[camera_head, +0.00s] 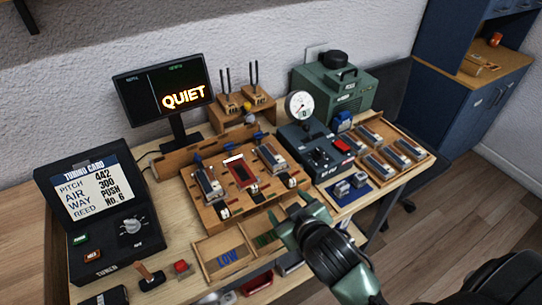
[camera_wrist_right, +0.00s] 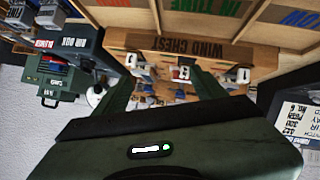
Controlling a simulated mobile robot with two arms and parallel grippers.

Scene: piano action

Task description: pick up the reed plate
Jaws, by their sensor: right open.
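Metallic reed plates sit on the wooden wind chest: one at its left (camera_head: 208,184) and one at its right (camera_head: 271,157), with a red slot (camera_head: 241,172) between them. Several similar plates (camera_head: 397,153) lie in the wooden tray at the right. Which one is meant I cannot tell. My right gripper (camera_head: 298,213) is over the chest's front right edge, open, with nothing seen between its fingers. In the right wrist view its two fingers (camera_wrist_right: 163,88) stand apart, with the wind chest (camera_wrist_right: 190,52) beyond. My left gripper is not in view.
A wooden tray marked LOW (camera_head: 228,257) lies in front of the chest. A grey-blue box with a gauge (camera_head: 318,150) and a blue mat with small blocks (camera_head: 342,196) stand right of it. The tuning card console (camera_head: 100,215) is at the left, a QUIET screen (camera_head: 165,93) behind.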

